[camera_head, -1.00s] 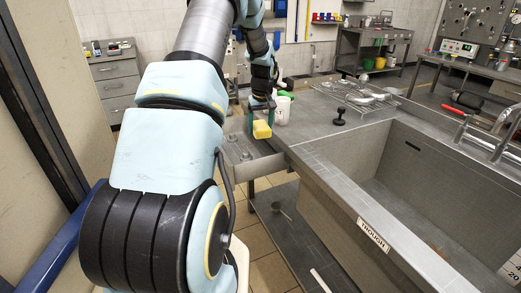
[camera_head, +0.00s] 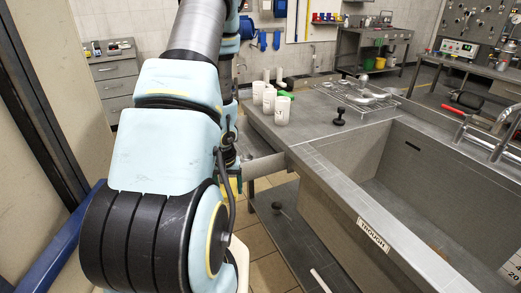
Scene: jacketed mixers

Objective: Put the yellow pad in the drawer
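The open drawer (camera_head: 264,166) juts out from the left end of the sink counter. Only a strip of its side wall shows; its inside is hidden behind my arm. My gripper (camera_head: 234,168) is mostly hidden behind my arm's pale blue links, low at the drawer's left. I cannot see its fingertips or whether they are open or shut.
Several white cups (camera_head: 282,110) stand on the counter's left end. A black knobbed tool (camera_head: 339,117) and a wire rack (camera_head: 362,96) are further right. The deep sink trough (camera_head: 385,190) fills the right. A lower shelf (camera_head: 292,229) is under the counter.

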